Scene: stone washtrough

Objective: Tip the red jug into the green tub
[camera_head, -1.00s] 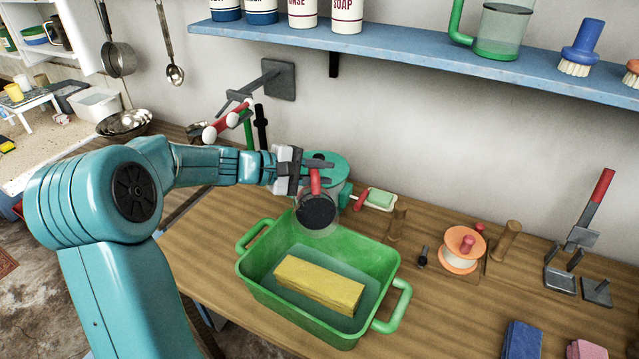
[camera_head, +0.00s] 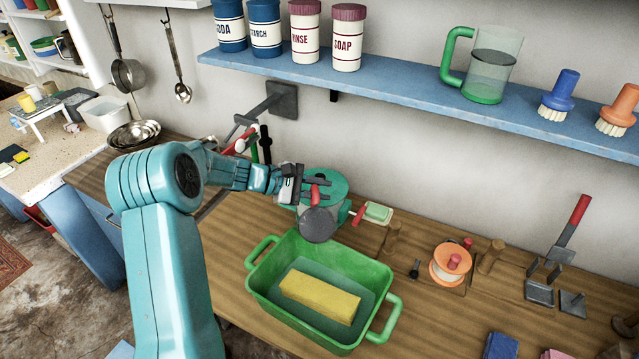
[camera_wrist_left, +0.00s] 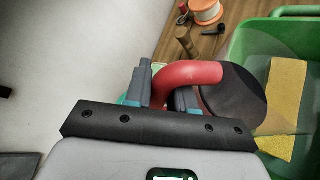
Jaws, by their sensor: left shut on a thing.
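The red jug (camera_head: 319,225) has a clear body, a dark round surface inside and a red handle. My left gripper (camera_head: 317,187) is shut on that handle, and the jug hangs at the back edge of the green tub (camera_head: 262,292). I cannot tell how far the jug is tilted. In the left wrist view, my left gripper (camera_wrist_left: 165,90) grips the red handle, with the dark face of the jug (camera_wrist_left: 235,98) to the right. The green tub (camera_wrist_left: 243,48) lies beyond it. The right gripper is not in view.
A yellow block (camera_head: 320,296) lies in the tub. Behind the jug stands a teal-lidded container (camera_head: 328,184). Wooden pegs (camera_head: 392,238) and an orange spool (camera_head: 450,264) stand to the right. A blue shelf (camera_head: 400,75) runs above, carrying canisters and a green-handled jug (camera_head: 492,65).

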